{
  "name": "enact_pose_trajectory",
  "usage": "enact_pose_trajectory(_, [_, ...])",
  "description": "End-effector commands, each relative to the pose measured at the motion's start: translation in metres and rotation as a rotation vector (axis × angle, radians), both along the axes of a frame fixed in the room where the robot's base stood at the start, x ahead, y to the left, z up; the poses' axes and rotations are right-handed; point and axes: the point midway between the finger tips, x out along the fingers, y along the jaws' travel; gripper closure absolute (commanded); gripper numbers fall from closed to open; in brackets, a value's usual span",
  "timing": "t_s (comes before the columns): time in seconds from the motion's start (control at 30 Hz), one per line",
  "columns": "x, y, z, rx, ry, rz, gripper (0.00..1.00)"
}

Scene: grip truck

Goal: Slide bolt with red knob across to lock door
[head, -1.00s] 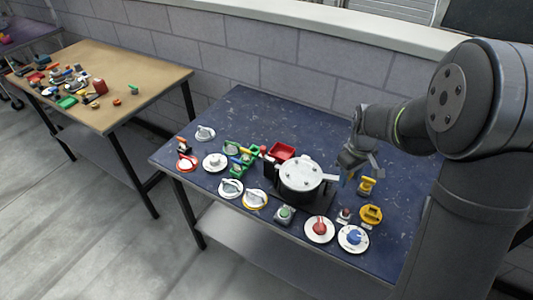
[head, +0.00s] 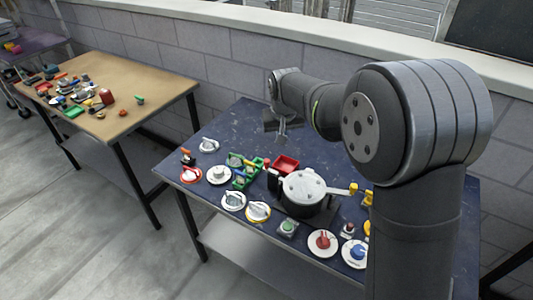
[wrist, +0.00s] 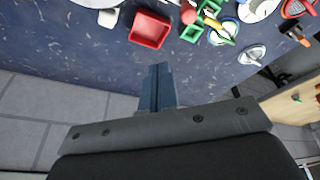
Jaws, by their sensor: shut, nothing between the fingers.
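A small red knob (head: 266,163) shows at the left of the silver round pot-like fixture (head: 303,188) on the blue table. My gripper (head: 281,138) is above the back part of the table, behind the red tray and apart from the knob. In the wrist view its fingers (wrist: 158,70) are shut together and empty, over bare table.
A red tray (head: 286,163) and green frames (head: 246,172) stand near the fixture. Several dials, buttons and switches line the table's front, including a red dial (head: 322,240) and blue dial (head: 357,250). The blue table's (head: 232,122) back left is clear. A block wall runs behind it.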

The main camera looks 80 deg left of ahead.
Motion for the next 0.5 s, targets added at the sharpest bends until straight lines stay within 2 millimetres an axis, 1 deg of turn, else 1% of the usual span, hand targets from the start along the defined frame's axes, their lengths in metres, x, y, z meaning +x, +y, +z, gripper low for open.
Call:
enact_pose_trajectory(0.03, [-0.014, 0.007, 0.006, 0.017, 0.008, -0.014, 1.0])
enact_pose_trajectory(0.1, [-0.028, 0.014, 0.011, 0.035, 0.02, -0.037, 1.0])
enact_pose_trajectory(0.2, [-0.039, 0.019, 0.016, 0.049, 0.03, -0.058, 1.0])
enact_pose_trajectory(0.3, [-0.042, 0.021, 0.018, 0.055, 0.033, -0.066, 1.0])
enact_pose_trajectory(0.5, [-0.042, 0.021, 0.018, 0.055, 0.033, -0.067, 1.0])
